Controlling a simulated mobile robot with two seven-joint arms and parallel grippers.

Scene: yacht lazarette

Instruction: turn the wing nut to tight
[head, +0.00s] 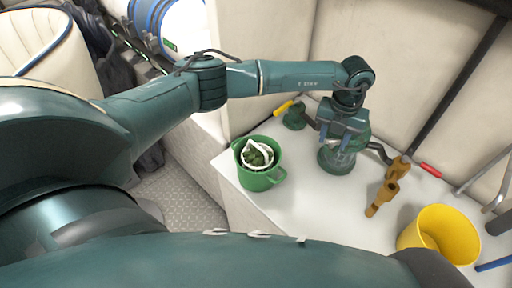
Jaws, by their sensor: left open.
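My left gripper (337,138) reaches in from the left and points down over the top of a green strainer-like housing with a clear lower body (337,161). The gripper is open, with its fingers around or just above the top of the housing; I cannot tell whether they touch it. The wing nut is not visible; the gripper covers the top of the housing. My right gripper is not in view.
A green bucket (275,182) with white and dark green contents stands left of the housing on the white surface (300,215). A yellow-handled valve (284,107), a bronze fitting (382,197), a red handle (431,170) and a yellow bucket (412,238) are nearby.

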